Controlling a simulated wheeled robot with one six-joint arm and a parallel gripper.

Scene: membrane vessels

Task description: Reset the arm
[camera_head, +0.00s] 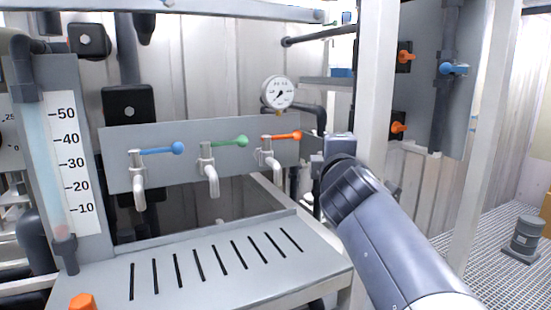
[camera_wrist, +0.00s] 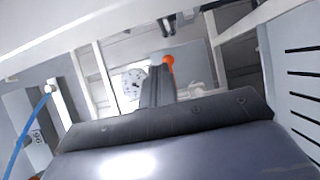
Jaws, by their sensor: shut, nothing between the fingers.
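My arm (camera_head: 390,235) reaches up from the bottom right in the head view. My gripper sits at its far end, to the right of the orange-handled tap (camera_head: 283,136), and is mostly hidden behind the wrist. In the wrist view my gripper (camera_wrist: 160,72) is a dark, narrow pair of fingers, shut and empty. The orange knob (camera_wrist: 168,60) shows just beyond its tip, with the white pressure gauge (camera_wrist: 132,85) behind it to the left. I cannot tell from these views whether the fingers touch the knob.
Taps with blue (camera_head: 165,150) and green (camera_head: 230,142) handles stand on the grey panel, left of the orange one. A slotted drain tray (camera_head: 215,275) lies below. A white post (camera_head: 375,90) stands close behind my wrist. A grey drum (camera_head: 524,240) stands on the grating at right.

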